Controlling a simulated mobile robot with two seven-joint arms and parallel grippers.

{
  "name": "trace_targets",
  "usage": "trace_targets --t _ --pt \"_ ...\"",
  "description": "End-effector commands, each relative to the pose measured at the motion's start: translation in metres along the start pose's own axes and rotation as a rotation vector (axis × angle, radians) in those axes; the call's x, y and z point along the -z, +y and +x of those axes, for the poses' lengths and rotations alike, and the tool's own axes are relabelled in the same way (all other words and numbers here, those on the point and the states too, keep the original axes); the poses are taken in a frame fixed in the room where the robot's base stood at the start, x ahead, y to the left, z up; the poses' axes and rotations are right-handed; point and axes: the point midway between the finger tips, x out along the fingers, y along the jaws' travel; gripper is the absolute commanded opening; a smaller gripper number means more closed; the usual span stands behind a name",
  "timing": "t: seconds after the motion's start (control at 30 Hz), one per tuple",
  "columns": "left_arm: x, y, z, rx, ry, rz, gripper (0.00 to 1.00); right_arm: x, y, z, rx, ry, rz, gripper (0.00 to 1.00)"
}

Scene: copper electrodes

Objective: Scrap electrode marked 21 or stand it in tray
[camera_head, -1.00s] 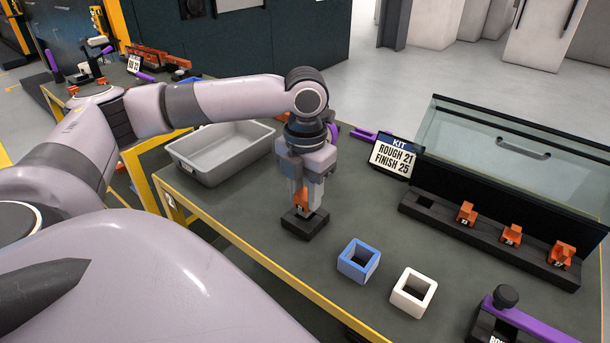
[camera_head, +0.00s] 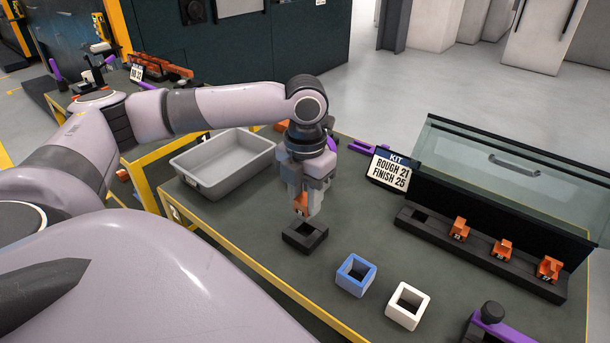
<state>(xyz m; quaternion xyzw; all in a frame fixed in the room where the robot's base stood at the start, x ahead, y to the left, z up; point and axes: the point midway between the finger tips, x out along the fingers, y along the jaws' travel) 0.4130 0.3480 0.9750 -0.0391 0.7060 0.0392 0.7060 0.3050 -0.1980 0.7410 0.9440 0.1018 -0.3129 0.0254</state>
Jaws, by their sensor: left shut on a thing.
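My left gripper (camera_head: 306,205) points down and is shut on a copper-coloured electrode (camera_head: 301,203). The fingers hide part of it, and its mark is too small to read. The electrode is just above a black square holder (camera_head: 305,238), whose opening shows empty. A black tray (camera_head: 480,254) at the right has several slots. Its leftmost slot is empty, and the others hold copper electrodes (camera_head: 458,229) standing upright. A grey bin (camera_head: 224,166) stands left of the gripper. My right gripper is not in view.
A kit sign (camera_head: 390,169) reads ROUGH 21, FINISH 25. A blue square ring (camera_head: 355,275) and a white one (camera_head: 407,305) stand on the table (camera_head: 250,238) in front. A clear-panelled cover (camera_head: 500,180) rises behind the tray. A black-knobbed purple clamp (camera_head: 492,318) is at front right.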

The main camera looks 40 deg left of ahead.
Motion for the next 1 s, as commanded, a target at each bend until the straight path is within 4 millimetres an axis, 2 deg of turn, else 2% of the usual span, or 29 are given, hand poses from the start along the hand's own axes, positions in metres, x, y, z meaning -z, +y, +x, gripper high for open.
trace_targets --t 0.1,0.5,1.0 --pt "0.0 0.0 -0.011 0.001 -0.002 0.0 0.02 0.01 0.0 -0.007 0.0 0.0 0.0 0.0" --pt "-0.001 0.0 -0.036 0.002 -0.002 0.0 0.02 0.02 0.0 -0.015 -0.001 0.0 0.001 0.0" --pt "0.0 0.0 -0.036 0.001 -0.001 0.0 0.02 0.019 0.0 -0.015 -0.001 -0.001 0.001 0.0"
